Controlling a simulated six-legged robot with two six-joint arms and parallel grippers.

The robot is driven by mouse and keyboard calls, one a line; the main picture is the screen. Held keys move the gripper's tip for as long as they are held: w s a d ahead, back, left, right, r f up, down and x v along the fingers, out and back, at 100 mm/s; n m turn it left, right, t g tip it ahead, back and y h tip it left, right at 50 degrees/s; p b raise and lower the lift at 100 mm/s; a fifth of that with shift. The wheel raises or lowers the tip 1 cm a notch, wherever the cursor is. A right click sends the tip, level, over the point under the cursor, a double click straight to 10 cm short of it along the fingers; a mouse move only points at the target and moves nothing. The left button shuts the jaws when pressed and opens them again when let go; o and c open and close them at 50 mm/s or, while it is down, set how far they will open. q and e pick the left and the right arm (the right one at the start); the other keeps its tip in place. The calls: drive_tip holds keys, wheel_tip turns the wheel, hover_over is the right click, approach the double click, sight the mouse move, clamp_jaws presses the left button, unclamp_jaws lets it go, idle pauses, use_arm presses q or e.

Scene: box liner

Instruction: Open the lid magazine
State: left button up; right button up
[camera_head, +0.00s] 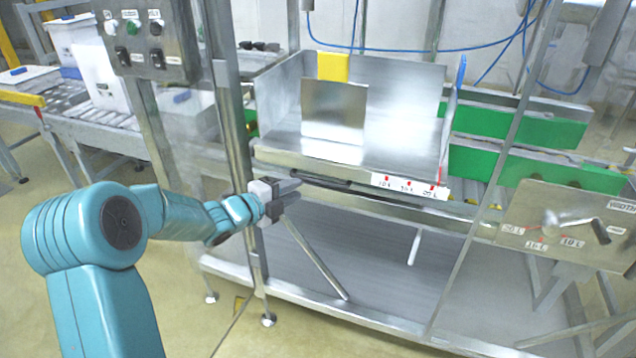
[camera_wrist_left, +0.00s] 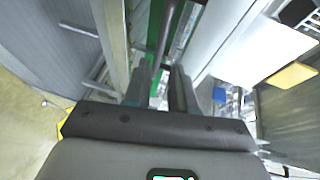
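The lid magazine (camera_head: 395,95) is an open steel tray in the middle of the head view, with an upright steel plate (camera_head: 335,112) and a yellow block (camera_head: 333,67) inside. A dark handle bar (camera_head: 345,187) runs along its lower front edge. My left gripper (camera_head: 292,186) is at the left end of this bar. In the left wrist view its two fingers (camera_wrist_left: 166,90) stand apart, and a bar (camera_wrist_left: 164,35) extends ahead of the gap. I cannot tell whether the fingers touch it. My right gripper is in neither view.
A steel post (camera_head: 232,110) stands close beside my left arm, with a control box (camera_head: 150,38) above. A scale strip (camera_head: 410,187) marks the tray front. A width crank plate (camera_head: 565,228) is at right. A conveyor (camera_head: 90,118) lies at left.

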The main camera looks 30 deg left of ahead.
sight(316, 182)
use_arm(q)
drive_tip(key=x, duration=0.8)
drive_tip(key=shift+w+d+f, duration=0.1)
drive_tip(key=shift+w+d, duration=0.15)
drive_tip(key=shift+d, duration=0.2)
drive_tip(key=shift+a, duration=0.1)
clamp_jaws()
